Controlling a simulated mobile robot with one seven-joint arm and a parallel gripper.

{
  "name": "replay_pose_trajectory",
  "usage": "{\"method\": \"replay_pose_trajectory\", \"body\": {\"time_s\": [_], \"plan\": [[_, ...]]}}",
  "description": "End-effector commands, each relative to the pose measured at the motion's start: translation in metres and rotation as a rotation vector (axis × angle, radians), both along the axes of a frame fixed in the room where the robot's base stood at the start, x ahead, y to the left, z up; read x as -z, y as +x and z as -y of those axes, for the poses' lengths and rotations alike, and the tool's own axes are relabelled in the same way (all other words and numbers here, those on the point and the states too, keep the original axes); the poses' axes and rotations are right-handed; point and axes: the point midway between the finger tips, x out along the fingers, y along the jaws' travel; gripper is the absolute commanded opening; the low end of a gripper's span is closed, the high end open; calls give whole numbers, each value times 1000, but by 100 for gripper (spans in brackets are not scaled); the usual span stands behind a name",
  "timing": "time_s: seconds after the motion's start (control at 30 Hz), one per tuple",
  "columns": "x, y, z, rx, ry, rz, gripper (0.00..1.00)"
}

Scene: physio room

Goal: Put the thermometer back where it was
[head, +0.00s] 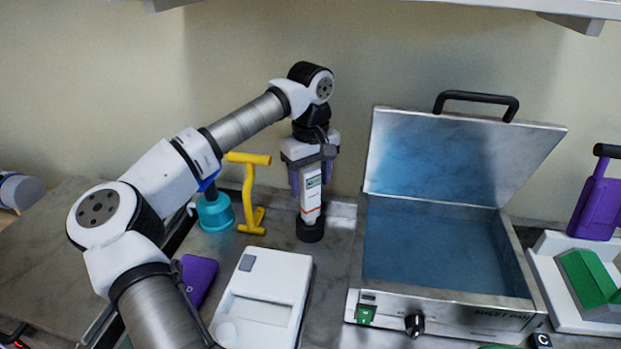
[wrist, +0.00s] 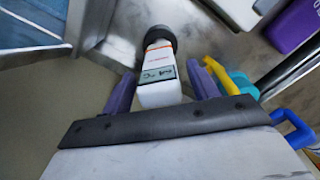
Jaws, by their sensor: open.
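The thermometer (head: 312,187) is a white upright stick with a small display and an orange band. Its lower end is at a short round black base (head: 310,231) on the counter; I cannot tell whether it sits in this base or is part of it. My gripper (head: 309,192) points down over the thermometer. Its purple fingers are open, one on each side of the upper part. In the wrist view, the thermometer (wrist: 158,77) stands between the two fingers (wrist: 162,92), with gaps visible beside it. The black base (wrist: 160,38) shows at its far end.
A metal box (head: 440,245) with its lid raised stands right of the gripper. A yellow handle-shaped object (head: 248,195) and teal object (head: 214,212) stand close on the left. A white device (head: 262,297) and purple box (head: 197,278) lie in front. A shelf (head: 500,8) hangs above.

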Motion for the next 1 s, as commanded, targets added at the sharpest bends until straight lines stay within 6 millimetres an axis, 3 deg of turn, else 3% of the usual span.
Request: {"method": "replay_pose_trajectory", "body": {"time_s": [0.2, 0.6, 1.0], "plan": [[-9, 1, 0, -1, 0, 2, 60], [-71, 1, 0, -1, 0, 2, 60], [-79, 0, 0, 0, 1, -1, 60]]}}
